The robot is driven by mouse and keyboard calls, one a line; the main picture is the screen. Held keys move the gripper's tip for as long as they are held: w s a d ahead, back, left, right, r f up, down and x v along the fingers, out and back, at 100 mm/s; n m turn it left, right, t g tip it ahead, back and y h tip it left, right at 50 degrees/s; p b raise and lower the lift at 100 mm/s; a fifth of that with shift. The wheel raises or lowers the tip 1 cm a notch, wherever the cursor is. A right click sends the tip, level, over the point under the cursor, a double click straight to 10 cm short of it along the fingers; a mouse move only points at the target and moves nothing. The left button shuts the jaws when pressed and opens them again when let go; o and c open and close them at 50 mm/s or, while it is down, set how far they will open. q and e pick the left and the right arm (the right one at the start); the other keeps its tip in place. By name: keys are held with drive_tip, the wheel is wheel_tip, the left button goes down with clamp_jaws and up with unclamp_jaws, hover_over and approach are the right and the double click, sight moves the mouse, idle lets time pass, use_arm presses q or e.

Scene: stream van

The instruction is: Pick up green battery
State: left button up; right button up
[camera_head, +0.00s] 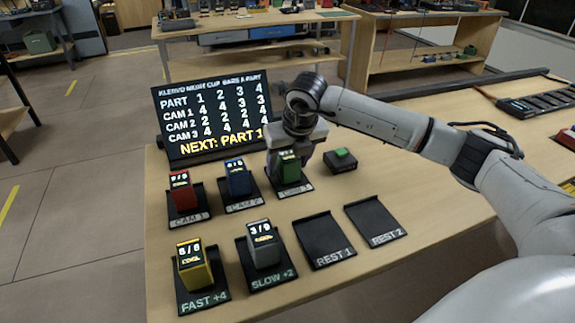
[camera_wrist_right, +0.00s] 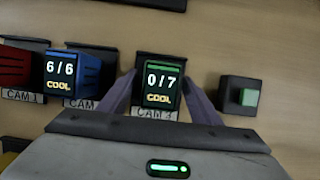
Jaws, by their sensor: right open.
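The green battery (camera_head: 289,167) stands upright on the third pad of the back row, labelled CAM 3. In the right wrist view its top (camera_wrist_right: 160,82) reads 0/7 COOL. My right gripper (camera_head: 287,160) is right above and around the battery. In the right wrist view its two fingers are open, one on each side of the battery (camera_wrist_right: 160,100). I cannot tell whether either finger touches it. The gripper partly hides the battery in the head view. My left gripper does not show.
A blue battery (camera_head: 238,177) stands to the left on CAM 2, and a red one (camera_head: 182,192) on CAM 1. A box with a green button (camera_head: 341,160) is close on the right. Yellow (camera_head: 195,265) and grey (camera_head: 263,243) batteries stand in front. REST 1 (camera_head: 325,238) and REST 2 (camera_head: 375,220) are empty.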

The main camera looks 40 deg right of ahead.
drive_tip(key=shift+f, duration=0.1)
drive_tip(key=shift+c, duration=0.2)
drive_tip(key=shift+w, duration=0.1)
drive_tip(key=c, duration=1.3)
